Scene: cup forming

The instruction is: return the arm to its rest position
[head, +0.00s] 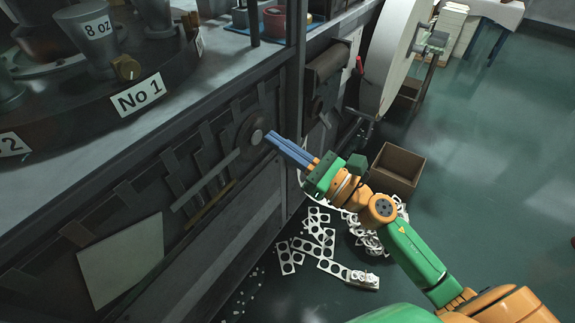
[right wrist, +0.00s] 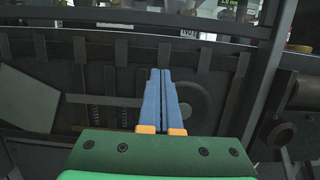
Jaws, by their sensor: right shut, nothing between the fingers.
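My right arm (head: 420,255), green and orange, reaches in from the lower right in the head view. Its right gripper (head: 270,136) points at the dark machine's side panel, with the blue fingertips close to a round hub (head: 250,133). I cannot tell whether the tips touch it. In the right wrist view the two blue fingers (right wrist: 160,75) lie side by side, shut and empty, in front of the panel. My left gripper is in neither view.
The machine (head: 140,165) fills the left, with a No 1 label (head: 138,96) on its turntable. A cardboard box (head: 397,168) and punched white scrap (head: 313,240) lie on the floor beyond my arm. A large pale disc (head: 385,60) stands behind. The green floor (head: 490,160) at right is clear.

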